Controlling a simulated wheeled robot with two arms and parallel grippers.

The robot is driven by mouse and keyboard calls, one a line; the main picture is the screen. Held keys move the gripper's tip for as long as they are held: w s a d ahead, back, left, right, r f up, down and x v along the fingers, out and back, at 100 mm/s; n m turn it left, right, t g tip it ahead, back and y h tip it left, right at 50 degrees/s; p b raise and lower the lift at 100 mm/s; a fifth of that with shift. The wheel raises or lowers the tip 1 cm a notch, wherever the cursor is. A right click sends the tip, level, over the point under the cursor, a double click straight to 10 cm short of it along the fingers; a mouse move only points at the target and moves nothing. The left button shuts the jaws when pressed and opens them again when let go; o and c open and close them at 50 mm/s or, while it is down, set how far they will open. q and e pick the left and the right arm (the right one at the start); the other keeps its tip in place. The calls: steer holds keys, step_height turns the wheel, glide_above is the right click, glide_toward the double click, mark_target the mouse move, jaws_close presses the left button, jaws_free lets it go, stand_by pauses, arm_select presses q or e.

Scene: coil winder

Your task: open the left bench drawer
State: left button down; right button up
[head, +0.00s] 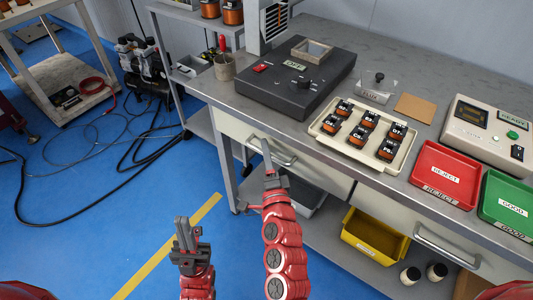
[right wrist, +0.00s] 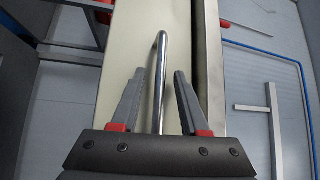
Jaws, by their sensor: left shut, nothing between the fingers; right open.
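The left bench drawer (head: 318,175) is a pale front under the grey bench top, and it looks closed. Its metal bar handle (head: 285,161) runs along the front; the bar also shows in the right wrist view (right wrist: 160,62). My right gripper (head: 267,160) is at the handle. In the right wrist view my right gripper (right wrist: 157,85) is open, with the bar lying between its two fingers in the picture; I cannot tell whether they touch it. My left gripper (head: 186,230) is shut and empty, low over the blue floor, apart from the bench.
A second drawer handle (head: 447,247) is at the right. On the bench top stand a dark box (head: 300,80), a tray (head: 400,160) of several coils, a red tray (head: 445,175) and a green tray (head: 508,207). A yellow bin (head: 375,238) is on the lower shelf. Hoses lie on the floor at left.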

jaws_close()
stand_by(1.4)
